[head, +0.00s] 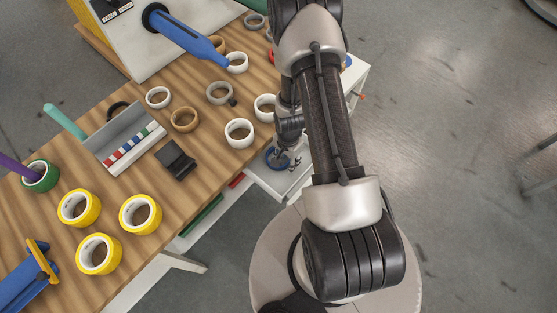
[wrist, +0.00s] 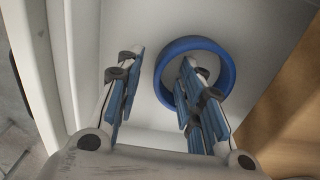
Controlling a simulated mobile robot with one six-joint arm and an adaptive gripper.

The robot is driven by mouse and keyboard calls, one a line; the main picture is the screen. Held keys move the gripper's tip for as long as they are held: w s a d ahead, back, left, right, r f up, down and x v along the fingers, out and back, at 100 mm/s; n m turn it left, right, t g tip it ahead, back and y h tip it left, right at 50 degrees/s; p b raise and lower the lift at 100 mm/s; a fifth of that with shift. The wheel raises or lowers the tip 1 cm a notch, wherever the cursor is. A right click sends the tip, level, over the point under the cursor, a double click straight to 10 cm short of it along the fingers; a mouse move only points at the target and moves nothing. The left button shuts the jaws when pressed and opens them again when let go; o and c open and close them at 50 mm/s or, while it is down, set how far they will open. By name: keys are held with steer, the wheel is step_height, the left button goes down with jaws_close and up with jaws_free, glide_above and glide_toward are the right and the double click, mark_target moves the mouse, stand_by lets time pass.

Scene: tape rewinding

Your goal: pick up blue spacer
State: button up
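The blue spacer (wrist: 229,72) is a ring lying flat on the white floor of a drawer-like tray (wrist: 262,30). In the head view the blue spacer (head: 270,163) shows partly, at the tray's left side below my arm. My gripper (wrist: 161,62) is open above the tray, with nothing between its fingers that I can see held. In the wrist view its right finger overlaps the ring's opening and its left finger is left of the ring. I cannot tell whether the fingers touch it. In the head view my gripper (head: 291,161) is largely hidden.
The tray's white side wall (wrist: 75,50) runs close on the left in the wrist view. A wooden table (head: 205,185) beside the tray holds white rolls (head: 239,132), yellow rolls (head: 140,214), a black block (head: 176,160) and a tape dispenser (head: 122,140).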

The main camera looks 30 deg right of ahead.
steer(key=shift+f, duration=0.55)
steer(key=shift+c, duration=0.4)
jaws_close()
